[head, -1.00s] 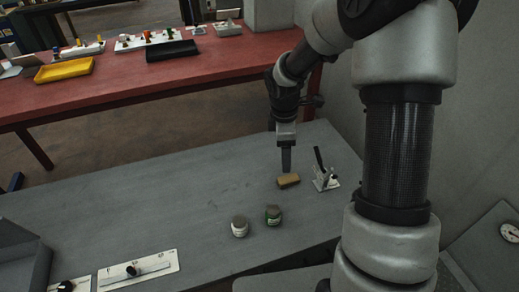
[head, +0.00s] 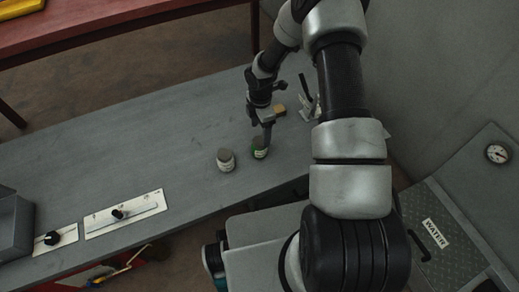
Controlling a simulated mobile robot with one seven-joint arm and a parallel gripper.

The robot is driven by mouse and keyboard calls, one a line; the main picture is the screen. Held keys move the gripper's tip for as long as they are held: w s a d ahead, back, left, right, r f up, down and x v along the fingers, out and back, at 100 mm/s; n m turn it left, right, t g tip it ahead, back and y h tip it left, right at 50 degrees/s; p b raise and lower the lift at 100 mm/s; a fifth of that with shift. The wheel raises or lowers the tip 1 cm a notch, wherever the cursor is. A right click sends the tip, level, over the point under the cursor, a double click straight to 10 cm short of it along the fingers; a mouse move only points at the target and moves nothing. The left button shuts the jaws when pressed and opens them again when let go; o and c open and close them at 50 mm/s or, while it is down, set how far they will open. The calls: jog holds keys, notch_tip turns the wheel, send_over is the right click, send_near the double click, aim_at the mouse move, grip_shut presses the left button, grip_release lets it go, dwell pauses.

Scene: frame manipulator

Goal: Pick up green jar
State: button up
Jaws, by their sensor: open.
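The green jar (head: 259,153) stands upright on the grey table (head: 150,136), near its front edge, with a pale label on its side. My gripper (head: 267,141) points down at the jar's upper right side, and its fingers overlap part of the jar in the head view. The gripper is open. I cannot tell whether the fingers touch the jar or are around it.
A whitish jar (head: 226,162) stands just left of the green jar. A tan block (head: 279,112) and a lever clamp (head: 309,106) are behind. Slider panel (head: 125,213) and knob panel (head: 54,239) lie at left. The table's middle is clear.

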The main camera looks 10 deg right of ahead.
aim_at(260, 141)
jog(key=shift+s+a+f+b, duration=0.15)
jog(key=shift+f+b, duration=0.35)
jog(key=shift+f, duration=1.05)
jog(key=shift+s+a+f+b, duration=0.1)
jog(key=shift+f+b, duration=0.35)
jog(key=shift+f, duration=1.1)
jog(key=shift+c, duration=0.3)
jog(key=shift+r, duration=0.1)
jog(key=c, duration=1.3)
